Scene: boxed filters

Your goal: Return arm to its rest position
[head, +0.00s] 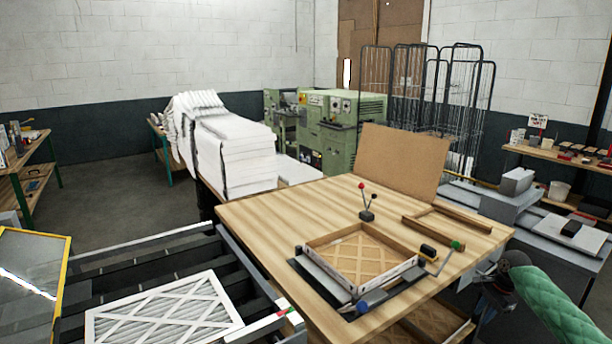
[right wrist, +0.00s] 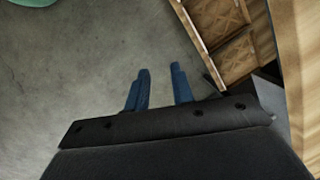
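My right arm, in a green quilted sleeve (head: 550,303), comes in at the lower right of the head view. Its dark gripper (head: 489,287) is beside the right edge of the wooden table, apart from the things on top. In the right wrist view the two blue fingers of the right gripper (right wrist: 160,82) stand apart with nothing between them, above bare grey floor. My left arm and left gripper are not in view.
The wooden table (head: 270,215) carries a framed filter (head: 360,258), a cardboard sheet (head: 403,160) and a small red-knobbed lever (head: 366,205). A pleated filter (head: 165,312) lies on the dark conveyor at lower left. Boxed filters (right wrist: 238,57) sit on a shelf under the table.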

